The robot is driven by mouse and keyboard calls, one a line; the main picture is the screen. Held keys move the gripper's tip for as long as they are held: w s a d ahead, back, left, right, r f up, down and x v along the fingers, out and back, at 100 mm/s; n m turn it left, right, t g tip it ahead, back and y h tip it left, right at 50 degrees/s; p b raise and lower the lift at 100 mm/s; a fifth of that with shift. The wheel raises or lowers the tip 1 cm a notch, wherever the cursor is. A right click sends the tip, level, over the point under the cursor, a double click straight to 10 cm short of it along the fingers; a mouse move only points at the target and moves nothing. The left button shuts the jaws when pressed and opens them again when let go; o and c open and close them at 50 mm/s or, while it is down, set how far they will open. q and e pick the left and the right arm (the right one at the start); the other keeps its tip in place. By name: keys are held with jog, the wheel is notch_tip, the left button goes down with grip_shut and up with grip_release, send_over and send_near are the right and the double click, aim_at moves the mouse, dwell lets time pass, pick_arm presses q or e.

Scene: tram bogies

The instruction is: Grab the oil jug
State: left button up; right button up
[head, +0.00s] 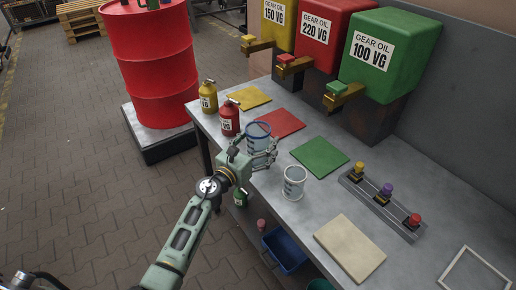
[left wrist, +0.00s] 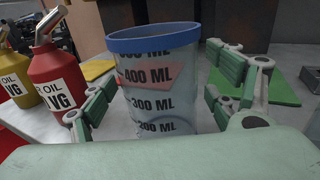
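A clear measuring jug with a blue rim (head: 257,136) stands upright on the grey workbench (head: 385,240). In the left wrist view the jug (left wrist: 155,85) fills the middle, with ML marks on its side. My left gripper (head: 268,155) is at the jug, low beside its near side. In the left wrist view its green fingers (left wrist: 165,105) are spread, one on each side of the jug. Gaps show between fingers and jug, so it looks open and not gripping. A second clear jug with a pale rim (head: 294,183) stands nearer. My right gripper is not in view.
Red (head: 229,121) and yellow (head: 208,96) oil bottles stand left of the jug. Red (head: 280,123) and green (head: 319,157) mats lie behind and right. Gear oil tanks (head: 385,55) line the back. A red drum (head: 150,65) stands left of the bench.

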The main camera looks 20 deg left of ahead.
pick_arm(q)
jog(key=c, duration=1.3)
